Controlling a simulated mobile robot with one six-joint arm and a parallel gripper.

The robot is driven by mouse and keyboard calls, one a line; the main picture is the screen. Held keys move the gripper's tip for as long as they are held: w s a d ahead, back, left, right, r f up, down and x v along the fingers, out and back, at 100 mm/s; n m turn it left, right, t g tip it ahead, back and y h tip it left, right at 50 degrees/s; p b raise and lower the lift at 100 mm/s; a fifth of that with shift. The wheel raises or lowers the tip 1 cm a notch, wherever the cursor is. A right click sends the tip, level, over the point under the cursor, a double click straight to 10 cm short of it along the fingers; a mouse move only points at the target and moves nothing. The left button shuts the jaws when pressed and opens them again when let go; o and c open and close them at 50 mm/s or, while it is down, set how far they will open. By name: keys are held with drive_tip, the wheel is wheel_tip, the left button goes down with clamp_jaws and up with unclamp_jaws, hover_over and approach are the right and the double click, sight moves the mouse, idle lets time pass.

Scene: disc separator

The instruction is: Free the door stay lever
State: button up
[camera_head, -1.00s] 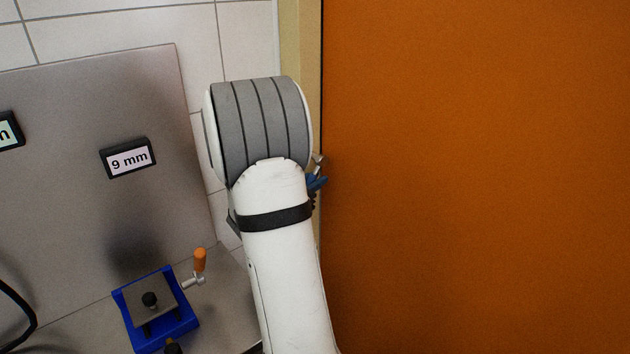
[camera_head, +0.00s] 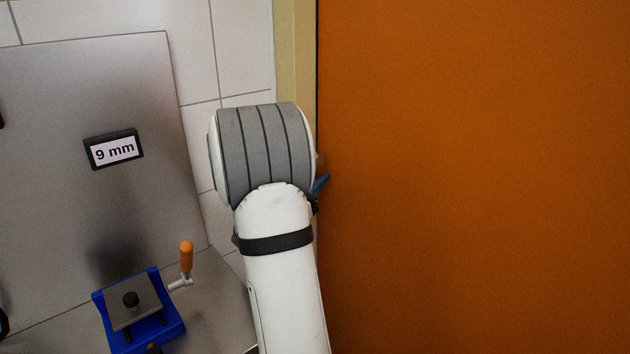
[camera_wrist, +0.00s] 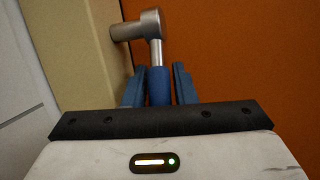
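The door stay lever shows in the wrist view as a metal cylinder (camera_wrist: 135,27) with a short metal shaft (camera_wrist: 155,53) and a blue grip (camera_wrist: 159,86). My gripper (camera_wrist: 159,82) has its two blue fingers on either side of the blue grip, very close to it. Whether they press on it cannot be made out. In the head view my arm hides most of the lever; a blue fingertip of my gripper (camera_head: 320,184) shows at the arm's right side, by the door edge.
The large orange door (camera_head: 470,180) fills the right side. A beige frame post (camera_head: 295,60) stands at its left edge. At left are a metal back panel (camera_head: 50,200) with a "9 mm" sign (camera_head: 114,149) and a blue device (camera_head: 174,326) with an orange-handled crank (camera_head: 186,257).

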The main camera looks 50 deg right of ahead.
drive_tip(key=v, duration=0.8)
idle(0.4)
